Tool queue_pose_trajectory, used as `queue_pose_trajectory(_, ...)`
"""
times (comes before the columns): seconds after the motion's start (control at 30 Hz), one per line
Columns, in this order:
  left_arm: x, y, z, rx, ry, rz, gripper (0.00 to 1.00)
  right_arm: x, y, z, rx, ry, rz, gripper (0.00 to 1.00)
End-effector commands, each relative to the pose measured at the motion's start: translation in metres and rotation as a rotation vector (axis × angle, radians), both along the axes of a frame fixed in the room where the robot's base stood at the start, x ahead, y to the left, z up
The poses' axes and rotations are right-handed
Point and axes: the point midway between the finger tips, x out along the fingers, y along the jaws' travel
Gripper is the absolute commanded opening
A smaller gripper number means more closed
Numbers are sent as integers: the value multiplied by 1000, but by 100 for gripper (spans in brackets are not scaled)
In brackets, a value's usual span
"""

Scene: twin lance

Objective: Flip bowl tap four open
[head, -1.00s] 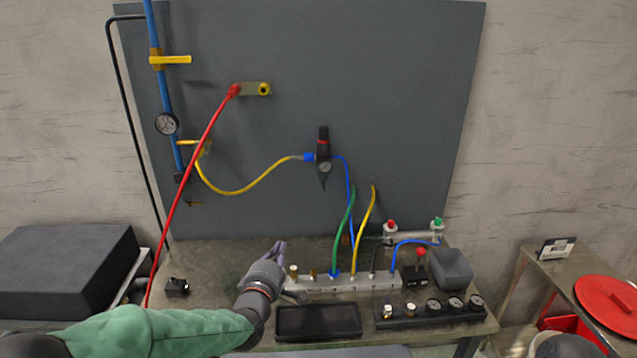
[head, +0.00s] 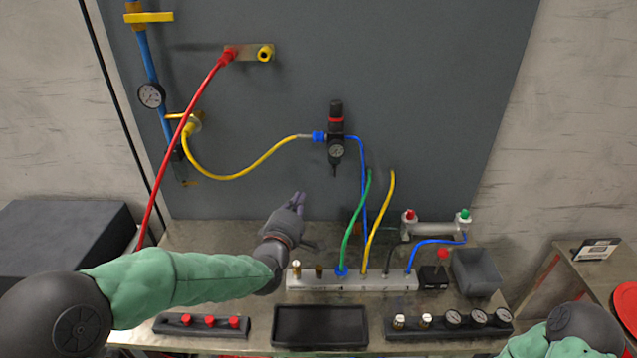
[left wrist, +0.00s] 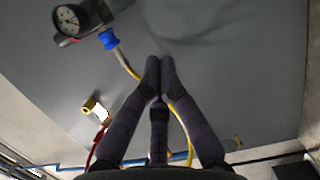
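No label reading tap four is legible, so I cannot tell which tap it is. A black regulator with a bowl and gauge (head: 336,135) hangs on the grey panel; it is at the upper left of the left wrist view (left wrist: 75,20). Yellow handles (head: 148,17) (head: 180,116) are on the blue pipe. A pale manifold (head: 350,281) with several fittings and hoses lies on the bench. My left gripper (head: 307,223) is open and empty, above the manifold's left end and below the regulator. Its fingers fill the middle of the left wrist view (left wrist: 160,82). My right gripper is out of view.
Red and yellow hoses (head: 196,110) (head: 240,175) cross the panel. Green, yellow and blue hoses rise right of my left gripper. A black tray (head: 320,340), a strip with gauges (head: 450,324), a strip of red knobs (head: 210,321) and a grey bin (head: 476,270) occupy the bench.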

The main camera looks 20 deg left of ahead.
Motion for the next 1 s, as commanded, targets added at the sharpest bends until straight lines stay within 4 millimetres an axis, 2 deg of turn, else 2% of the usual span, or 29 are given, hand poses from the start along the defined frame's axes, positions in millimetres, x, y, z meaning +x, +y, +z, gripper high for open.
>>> queue_pose_trajectory(0.17,16,0,-1,0,0,0,0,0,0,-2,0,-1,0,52)
queue_pose_trajectory(0.7,101,3,-2,0,0,-1,0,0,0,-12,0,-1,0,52)
queue_pose_trajectory(0.8,104,-15,-1,-1,0,-4,0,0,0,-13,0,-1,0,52)
queue_pose_trajectory(1.0,108,-32,0,-2,0,-2,0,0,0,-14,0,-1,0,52)
